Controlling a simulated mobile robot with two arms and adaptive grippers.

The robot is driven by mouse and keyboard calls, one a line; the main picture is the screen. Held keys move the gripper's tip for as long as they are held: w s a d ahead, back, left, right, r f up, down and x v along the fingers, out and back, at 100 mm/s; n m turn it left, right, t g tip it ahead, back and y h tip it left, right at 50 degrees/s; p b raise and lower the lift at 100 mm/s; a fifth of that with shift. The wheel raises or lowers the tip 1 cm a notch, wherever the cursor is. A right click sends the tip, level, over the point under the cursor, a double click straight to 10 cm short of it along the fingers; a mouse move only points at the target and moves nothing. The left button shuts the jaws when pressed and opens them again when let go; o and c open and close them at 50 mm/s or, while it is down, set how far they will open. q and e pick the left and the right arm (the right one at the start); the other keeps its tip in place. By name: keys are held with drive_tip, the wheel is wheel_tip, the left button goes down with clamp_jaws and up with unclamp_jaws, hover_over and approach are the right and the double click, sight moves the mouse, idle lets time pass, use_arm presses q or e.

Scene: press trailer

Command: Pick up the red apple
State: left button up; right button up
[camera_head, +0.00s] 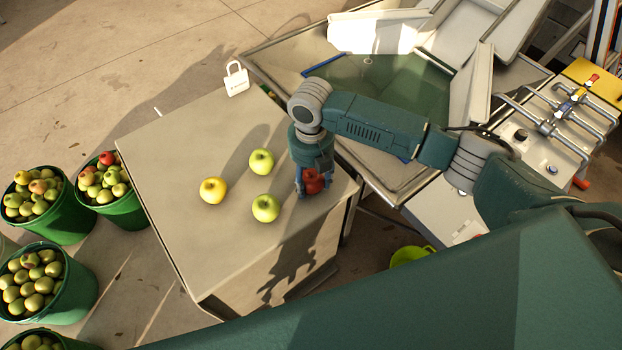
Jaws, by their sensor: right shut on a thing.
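The red apple (314,182) is at the right side of the grey-brown table (180,150), between the fingers of my right gripper (313,188). The gripper points down and is shut on the apple; its fingers hide part of it. I cannot tell whether the apple touches the table top. Left of it on the table are a yellow apple (213,190) and two green apples, one farther back (261,162) and one nearer (266,208). My left gripper is not in view.
Green buckets full of apples (122,212) stand on the floor at the left. A metal press trailer (385,180) with trays stands behind and right of the table. The table's left part is clear.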

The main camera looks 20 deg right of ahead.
sight(311, 174)
drive_tip(key=shift+w+r, duration=0.1)
drive_tip(key=shift+r, duration=0.55)
use_arm(q)
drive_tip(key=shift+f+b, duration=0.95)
drive_tip(key=shift+b, duration=0.05)
use_arm(e)
wheel_tip(311, 174, up, 19)
drive_tip(key=shift+f, duration=0.2)
